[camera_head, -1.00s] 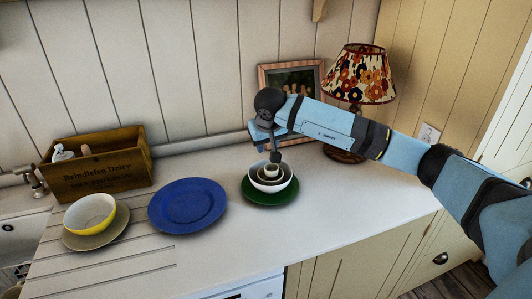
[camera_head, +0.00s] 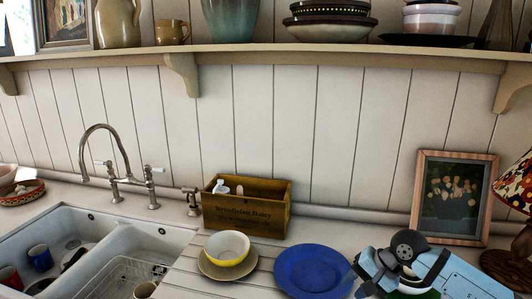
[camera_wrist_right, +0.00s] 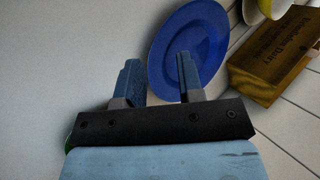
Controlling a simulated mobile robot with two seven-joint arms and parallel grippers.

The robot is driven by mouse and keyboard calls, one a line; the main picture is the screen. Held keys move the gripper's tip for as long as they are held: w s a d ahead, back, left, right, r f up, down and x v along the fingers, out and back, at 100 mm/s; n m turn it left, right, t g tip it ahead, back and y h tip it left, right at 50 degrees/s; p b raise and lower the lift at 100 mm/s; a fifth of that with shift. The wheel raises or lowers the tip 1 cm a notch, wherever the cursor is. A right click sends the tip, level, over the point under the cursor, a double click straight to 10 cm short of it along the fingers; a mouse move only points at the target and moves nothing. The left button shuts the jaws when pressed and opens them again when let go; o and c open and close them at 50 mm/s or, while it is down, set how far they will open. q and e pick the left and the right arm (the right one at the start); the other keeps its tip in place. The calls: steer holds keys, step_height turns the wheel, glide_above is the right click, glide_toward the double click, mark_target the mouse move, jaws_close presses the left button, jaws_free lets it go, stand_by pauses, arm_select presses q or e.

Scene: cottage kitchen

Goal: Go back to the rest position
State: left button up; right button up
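My right gripper shows at the lower right of the head view (camera_head: 352,280), beside the right edge of the blue plate (camera_head: 305,270). In the right wrist view my right gripper (camera_wrist_right: 158,80) has its two fingers apart with nothing between them. The blue plate lies beyond the fingertips there (camera_wrist_right: 190,45). The green plate (camera_head: 425,294) is mostly hidden under my right arm in the head view; the bowls on it are not visible. My left gripper is in neither view.
A yellow bowl (camera_head: 227,246) sits on a plate (camera_head: 214,270) left of the blue plate. A wooden box (camera_head: 270,222) stands behind. The sink (camera_head: 150,240) is at left. A framed picture (camera_head: 450,200) and a lamp (camera_head: 516,185) stand at right. A shelf (camera_head: 330,52) with crockery runs above.

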steer(key=s+a+r+m+t+y+p, duration=0.2)
steer(key=s+a+m+t+y, duration=0.1)
steer(key=s+a+m+y, duration=0.95)
steer(key=s+d+f+n+t+h+p, duration=0.1)
steer(key=s+d+f+n+t+h, duration=0.2)
steer(key=n, duration=0.8)
steer(key=s+d+f+n+t+h+p, duration=0.2)
steer(key=s+d+f+n+h, duration=0.4)
steer(key=s+f+n+h, duration=0.5)
step_height(320, 180, down, 5)
steer(key=shift+s+d+f+t+h, duration=0.1)
steer(key=shift+s+d+t+h, duration=0.3)
steer(key=shift+s+h, duration=0.35)
